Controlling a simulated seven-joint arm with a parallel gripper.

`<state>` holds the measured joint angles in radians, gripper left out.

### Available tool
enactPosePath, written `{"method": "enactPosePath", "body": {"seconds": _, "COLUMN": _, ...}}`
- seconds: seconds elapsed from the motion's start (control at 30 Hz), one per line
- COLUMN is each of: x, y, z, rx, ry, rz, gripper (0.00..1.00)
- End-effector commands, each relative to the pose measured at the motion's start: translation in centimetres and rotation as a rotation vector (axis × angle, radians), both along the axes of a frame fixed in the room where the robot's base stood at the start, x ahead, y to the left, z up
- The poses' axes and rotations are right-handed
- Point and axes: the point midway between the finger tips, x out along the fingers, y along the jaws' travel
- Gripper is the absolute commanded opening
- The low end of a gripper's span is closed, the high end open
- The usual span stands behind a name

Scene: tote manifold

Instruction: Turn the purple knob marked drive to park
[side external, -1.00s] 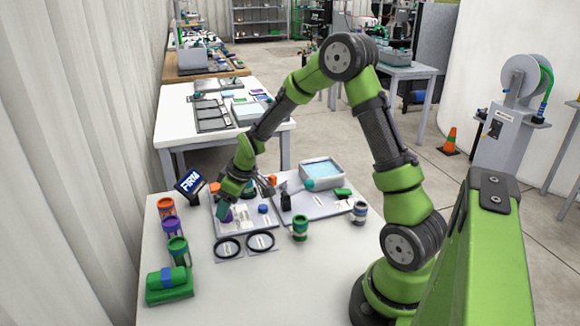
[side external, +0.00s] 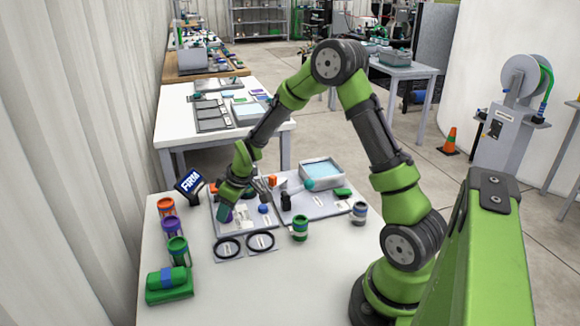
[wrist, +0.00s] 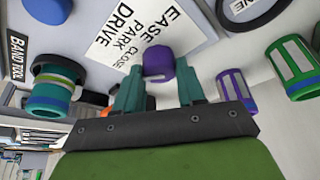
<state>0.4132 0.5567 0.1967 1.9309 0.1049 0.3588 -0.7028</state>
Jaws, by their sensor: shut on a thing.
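The purple knob (wrist: 158,62) sits on a light panel (wrist: 215,60) beside a white label (wrist: 128,38) with the words EASE, PARK, CLOSE and DRIVE. My gripper (wrist: 160,80) has its two teal fingers on either side of the knob, shut on it. The knob's pointer and the setting it faces cannot be made out. In the side external view, my gripper (side external: 225,211) reaches down onto the panel (side external: 235,235), and a little of the purple knob shows at the fingertips.
A blue knob (side external: 262,209) stands to the right on the panel. Two black rings (side external: 228,248) lie in front. Orange, purple and green jars (side external: 178,250) line the left. A grey box with a light-blue top (side external: 322,172) stands behind right. The front table (side external: 270,290) is clear.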

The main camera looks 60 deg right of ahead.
Motion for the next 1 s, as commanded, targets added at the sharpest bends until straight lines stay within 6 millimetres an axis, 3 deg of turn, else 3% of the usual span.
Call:
{"method": "enactPosePath", "body": {"seconds": 0.37, "x": -0.01, "y": 0.24, "z": 0.06, "rx": -0.002, "ry": 0.000, "rz": -0.129, "gripper": 0.09}}
{"method": "enactPosePath", "body": {"seconds": 1.0, "x": 0.08, "y": 0.57, "z": 0.06, "rx": -0.003, "ry": -0.001, "rz": -0.664, "gripper": 0.09}}
